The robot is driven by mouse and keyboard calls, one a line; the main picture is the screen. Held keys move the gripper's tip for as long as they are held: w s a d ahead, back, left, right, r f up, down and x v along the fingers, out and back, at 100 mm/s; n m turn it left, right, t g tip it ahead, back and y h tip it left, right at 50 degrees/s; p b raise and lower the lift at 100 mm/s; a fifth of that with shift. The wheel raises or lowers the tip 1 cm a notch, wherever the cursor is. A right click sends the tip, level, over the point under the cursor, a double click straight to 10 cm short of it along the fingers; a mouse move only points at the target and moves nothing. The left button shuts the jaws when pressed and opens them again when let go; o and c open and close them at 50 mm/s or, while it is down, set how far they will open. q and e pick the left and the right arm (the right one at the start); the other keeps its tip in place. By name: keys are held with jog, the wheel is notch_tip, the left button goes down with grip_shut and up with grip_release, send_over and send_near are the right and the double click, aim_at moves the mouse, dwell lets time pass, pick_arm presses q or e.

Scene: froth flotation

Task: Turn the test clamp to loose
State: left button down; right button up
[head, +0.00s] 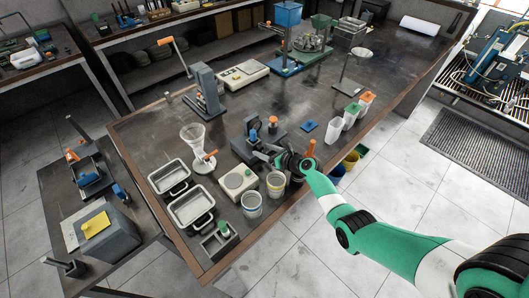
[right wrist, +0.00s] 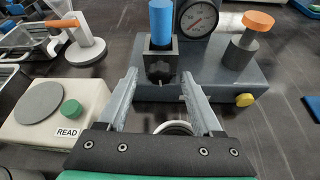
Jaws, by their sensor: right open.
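A grey bench unit (head: 243,150) stands near the middle of the dark table. In the right wrist view this unit (right wrist: 268,77) carries a round dial gauge (right wrist: 199,17), a blue upright cylinder (right wrist: 161,22) in a dark block (right wrist: 160,62), an orange-topped post (right wrist: 248,42) and a yellow knob (right wrist: 244,100). No label shows which part is the test clamp. My right gripper (head: 264,154) is in front of the unit. In the right wrist view its open, empty fingers (right wrist: 159,76) point at the dark block. My left gripper is not in view.
A cream box (head: 232,183) with a READ label stands left of my right gripper. White cups (head: 251,206) stand in front. Two metal trays (head: 188,207) and a glass funnel (head: 192,134) are farther left. White containers (head: 335,128) stand right. The table's back right is fairly clear.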

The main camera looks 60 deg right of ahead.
grip_shut()
jog(key=shift+a+r+n+p, duration=0.15)
jog(key=shift+n+p, duration=0.15)
jog(key=shift+p, duration=0.2)
jog(key=shift+n+h+p, duration=0.35)
jog(key=shift+n+h, duration=0.05)
grip_release()
